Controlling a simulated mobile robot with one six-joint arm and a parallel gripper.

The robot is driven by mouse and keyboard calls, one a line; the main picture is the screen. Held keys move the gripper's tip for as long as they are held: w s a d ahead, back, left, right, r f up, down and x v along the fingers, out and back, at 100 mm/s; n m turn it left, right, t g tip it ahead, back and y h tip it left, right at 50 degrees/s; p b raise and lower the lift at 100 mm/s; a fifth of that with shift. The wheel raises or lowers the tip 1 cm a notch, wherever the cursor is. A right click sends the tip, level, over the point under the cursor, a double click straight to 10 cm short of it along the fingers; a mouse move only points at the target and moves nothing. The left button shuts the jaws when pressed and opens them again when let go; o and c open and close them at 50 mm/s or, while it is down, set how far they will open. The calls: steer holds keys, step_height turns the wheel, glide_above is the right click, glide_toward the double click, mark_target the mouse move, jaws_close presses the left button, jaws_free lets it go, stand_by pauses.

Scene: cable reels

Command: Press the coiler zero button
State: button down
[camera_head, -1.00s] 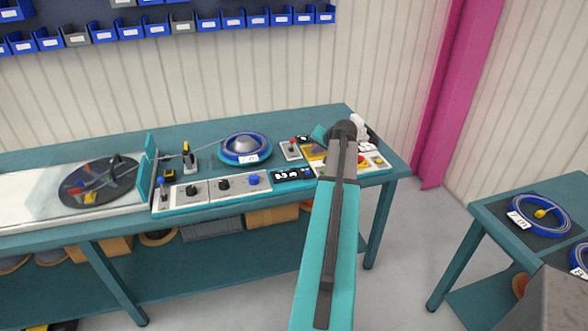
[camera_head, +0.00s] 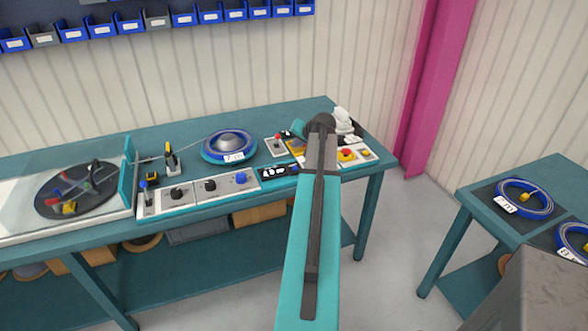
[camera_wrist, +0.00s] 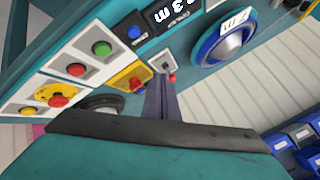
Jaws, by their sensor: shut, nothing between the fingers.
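The coiler display (camera_head: 275,172) is a black box with white digits at the bench's front edge, below the blue reel. It also shows in the wrist view (camera_wrist: 172,14). A blue button (camera_wrist: 134,33) sits beside its digits; the same button shows small in the head view (camera_head: 294,169). My gripper (camera_wrist: 162,88) shows in the wrist view as dark fingers, shut and empty. The fingers appear close to a small lever switch with a red knob (camera_wrist: 173,77), below the blue button in that view. Contact cannot be told. In the head view my arm mostly hides the gripper.
The blue coiler reel (camera_head: 229,146) stands left of the lever switch (camera_head: 277,146). A red stop button (camera_head: 346,155) lies right of my arm. Green (camera_wrist: 101,48) and red (camera_wrist: 76,69) buttons show in the wrist view. A side table (camera_head: 470,200) holds labelled coils.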

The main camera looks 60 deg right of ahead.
steer(key=shift+f+b, duration=2)
steer(key=shift+f, duration=1.95)
steer(key=shift+f+b, duration=0.65)
steer(key=shift+f, duration=0.2)
steer(key=shift+r, duration=0.15)
stand_by(0.4)
steer(key=shift+r+p, duration=0.4)
steer(key=shift+r, duration=0.3)
steer(key=shift+r, duration=0.1)
steer(key=shift+r+p, duration=1.25)
steer(key=shift+r, duration=1.15)
